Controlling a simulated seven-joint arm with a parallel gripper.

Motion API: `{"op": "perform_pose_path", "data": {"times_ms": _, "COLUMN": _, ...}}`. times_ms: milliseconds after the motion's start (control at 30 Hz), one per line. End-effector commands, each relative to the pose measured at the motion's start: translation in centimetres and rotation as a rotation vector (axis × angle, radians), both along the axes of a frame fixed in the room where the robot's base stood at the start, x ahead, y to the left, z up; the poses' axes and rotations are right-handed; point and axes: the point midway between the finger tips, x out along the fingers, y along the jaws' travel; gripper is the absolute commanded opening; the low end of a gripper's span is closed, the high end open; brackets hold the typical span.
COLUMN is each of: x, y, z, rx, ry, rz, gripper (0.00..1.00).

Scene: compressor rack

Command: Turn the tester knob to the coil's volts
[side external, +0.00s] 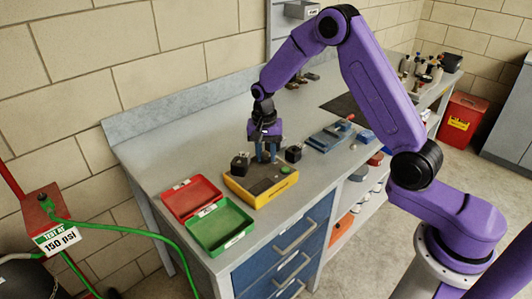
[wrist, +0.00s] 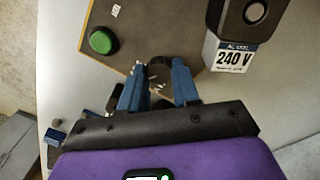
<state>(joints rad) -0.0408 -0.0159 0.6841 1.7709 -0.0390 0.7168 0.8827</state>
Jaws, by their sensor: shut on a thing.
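The tester is a yellow box (side external: 262,191) with a dark top, on the bench below my gripper (side external: 266,158). Its dark top (wrist: 185,25) and green button (wrist: 101,40) show in the wrist view. My gripper (wrist: 159,88) points down with its blue fingers closed on the dark round knob (wrist: 159,70), which is partly hidden between them. A black coil (wrist: 235,20) stands at the upper right of the wrist view; its white-and-blue label (wrist: 234,57) reads AC coil, 240 V. The knob's pointer and scale cannot be read.
Black blocks (side external: 240,161) and (side external: 293,154) stand close on either side of my gripper. An open red tray (side external: 191,197) and green tray (side external: 220,225) lie at the left. Blue items (side external: 328,137) lie to the right.

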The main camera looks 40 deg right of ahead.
Motion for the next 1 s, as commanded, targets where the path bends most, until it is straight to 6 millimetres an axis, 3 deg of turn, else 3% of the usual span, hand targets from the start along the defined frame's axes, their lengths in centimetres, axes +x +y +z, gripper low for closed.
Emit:
{"op": "perform_pose_path", "data": {"times_ms": 500, "x": 0.07, "y": -0.05, "z": 0.11, "rx": 0.0, "ry": -0.001, "rz": -0.374, "gripper": 0.01}}
{"op": "perform_pose_path", "data": {"times_ms": 1000, "x": 0.07, "y": -0.07, "z": 0.12, "rx": 0.0, "ry": -0.002, "rz": -0.465, "gripper": 0.01}}
